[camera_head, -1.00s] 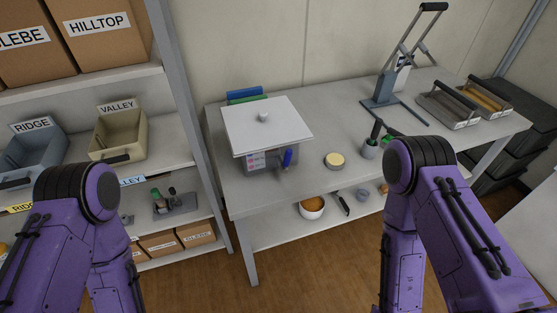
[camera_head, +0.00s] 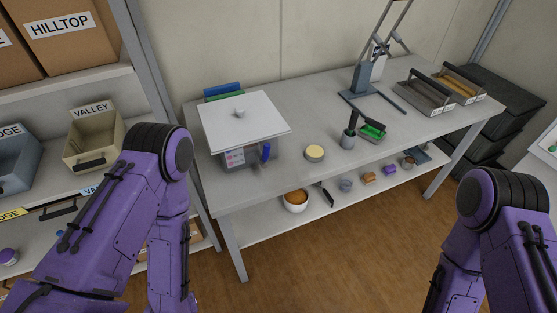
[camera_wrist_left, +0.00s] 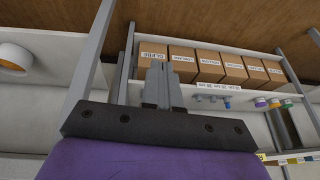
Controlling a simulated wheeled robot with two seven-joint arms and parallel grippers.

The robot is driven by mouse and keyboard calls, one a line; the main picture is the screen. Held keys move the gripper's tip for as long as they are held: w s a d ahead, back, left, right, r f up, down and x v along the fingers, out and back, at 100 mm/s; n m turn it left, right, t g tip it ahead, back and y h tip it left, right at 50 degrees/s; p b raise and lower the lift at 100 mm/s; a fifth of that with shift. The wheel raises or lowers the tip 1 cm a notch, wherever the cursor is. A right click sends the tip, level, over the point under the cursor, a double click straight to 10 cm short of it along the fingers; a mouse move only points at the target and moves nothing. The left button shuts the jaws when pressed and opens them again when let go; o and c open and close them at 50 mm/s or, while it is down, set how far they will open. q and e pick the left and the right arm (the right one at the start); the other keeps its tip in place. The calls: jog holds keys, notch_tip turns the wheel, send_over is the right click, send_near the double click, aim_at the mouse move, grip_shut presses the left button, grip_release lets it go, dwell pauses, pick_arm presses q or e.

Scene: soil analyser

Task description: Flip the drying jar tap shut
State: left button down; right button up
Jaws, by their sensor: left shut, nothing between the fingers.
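A squat container with a flat white square lid (camera_head: 241,121) and a round knob stands at the left end of the bench. A blue upright lever (camera_head: 266,152) shows at its front; I cannot tell for sure whether this is the drying jar's tap, or its setting. My left gripper (camera_wrist_left: 162,84) shows in the left wrist view, its fingers together and empty, with a shelf of labelled boxes beyond. In the head view only my arm links show, left of and below the container and at the lower right; both gripper tips are hidden or out of frame.
The grey bench (camera_head: 290,115) also holds a yellow-topped round tin (camera_head: 314,153), a dark-handled pot (camera_head: 348,141), a green brush (camera_head: 373,130), a lever press (camera_head: 371,88) and trays (camera_head: 424,98). Shelving with bins stands left.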

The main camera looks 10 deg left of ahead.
pick_arm(q)
jog(key=shift+s+a, duration=0.1)
jog(key=w+d+r+n+t+h+b, duration=0.1)
jog(key=w+d+r+n+t, duration=0.1)
jog(key=w+d+r+t, duration=0.5)
jog(key=w+d+r+n+t+h, duration=0.1)
jog(key=w+r+n+h, duration=0.3)
jog(key=w, duration=0.6)
jog(key=w+d+r+n+t+y, duration=0.1)
jog(key=w+r+n+t, duration=0.1)
jog(key=r, duration=0.4)
jog(key=w+d+r+n+t, duration=0.1)
jog(key=w+d+r+t, duration=0.1)
jog(key=r, duration=0.4)
jog(key=shift+w+d+r+n+t+y, duration=0.3)
jog(key=shift+w+r+n+t+y, duration=0.1)
jog(key=shift+w+t, duration=0.5)
jog(key=shift+w+f+b, duration=0.1)
jog(key=shift+b, duration=0.2)
